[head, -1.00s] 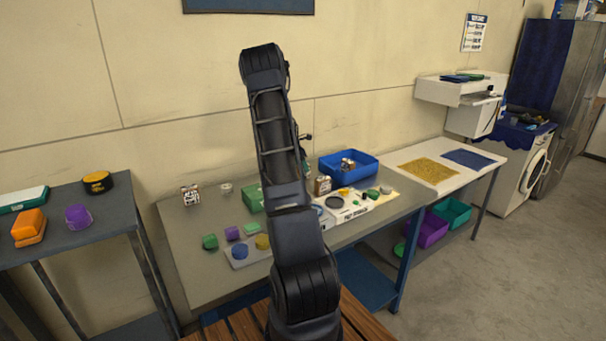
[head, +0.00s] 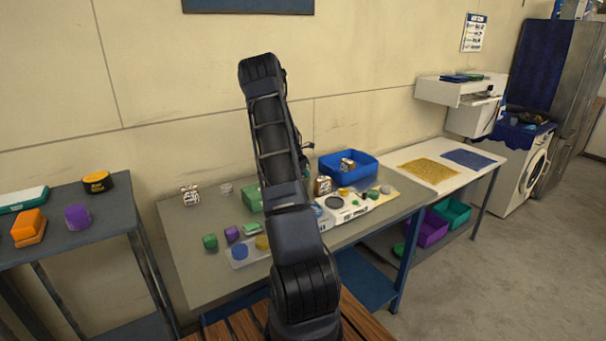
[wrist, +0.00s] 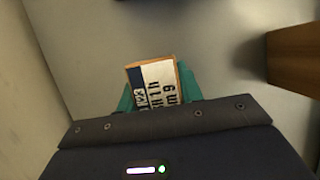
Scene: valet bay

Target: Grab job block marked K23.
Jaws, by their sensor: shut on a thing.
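In the wrist view, my gripper (wrist: 158,88) is shut on a small wooden block (wrist: 153,84) with a white and dark blue label. Teal finger pads show at both sides of it. The lettering is sideways and partly hidden, so I cannot read its full mark. Other labelled blocks are in the head view: one at the back left of the grey table (head: 190,270), a white-faced block (head: 190,195); a brown one (head: 323,186) right of my arm; and one (head: 347,165) in the blue bin (head: 365,173).
A brown wooden object (wrist: 293,58) stands at the right in the wrist view. Green, purple, blue and yellow pieces and a white board (head: 380,197) crowd the table around my arm. The table's front left is clear. A side table (head: 100,215) stands at left.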

